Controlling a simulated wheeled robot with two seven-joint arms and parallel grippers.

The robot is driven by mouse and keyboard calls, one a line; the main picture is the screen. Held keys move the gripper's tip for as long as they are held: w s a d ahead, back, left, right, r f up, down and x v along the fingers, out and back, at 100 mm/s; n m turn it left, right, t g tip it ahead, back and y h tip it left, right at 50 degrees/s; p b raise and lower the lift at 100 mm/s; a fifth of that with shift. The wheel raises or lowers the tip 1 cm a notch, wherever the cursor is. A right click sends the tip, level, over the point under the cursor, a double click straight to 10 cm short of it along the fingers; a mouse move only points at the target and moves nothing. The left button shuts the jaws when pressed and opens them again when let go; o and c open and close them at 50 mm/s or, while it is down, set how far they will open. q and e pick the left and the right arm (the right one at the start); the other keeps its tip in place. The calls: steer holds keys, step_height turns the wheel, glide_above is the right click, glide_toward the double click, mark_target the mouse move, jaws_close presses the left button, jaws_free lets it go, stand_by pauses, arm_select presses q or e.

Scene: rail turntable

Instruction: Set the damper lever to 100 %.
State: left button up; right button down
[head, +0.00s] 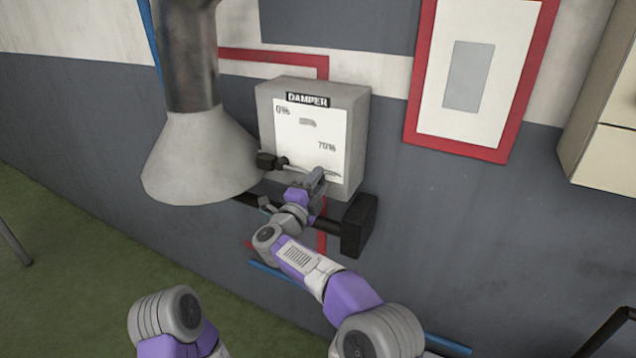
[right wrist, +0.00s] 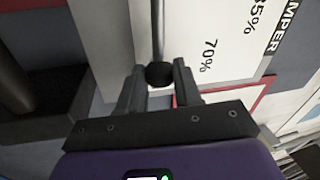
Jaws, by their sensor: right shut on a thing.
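The damper box (head: 361,140) is mounted on the wall, with a white scale plate (head: 338,125) marked 0% at upper left and 70% at right. The thin lever (head: 300,167) runs from the black pivot at left to the right and slightly down, below the 70% mark. My right gripper (head: 318,177) is at the plate's lower right. In the right wrist view its fingers (right wrist: 159,88) are shut on the lever's black round knob (right wrist: 159,74), and the rod runs upward from it. The 100% mark is not visible. My left gripper is out of view; only part of that arm shows.
A grey cone hood (head: 195,160) on a dark pipe stands left of the box. A black block (head: 358,225) sits below right of it, near my right wrist. A red-framed panel (head: 480,70) and a cream cabinet (head: 605,120) are at right. Green floor lies at left.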

steer(key=c, duration=0.8)
jaws_free()
steer(key=shift+f, duration=0.1)
steer(key=v, duration=0.7)
steer(key=shift+s+a, duration=0.15)
steer(key=shift+s, duration=0.15)
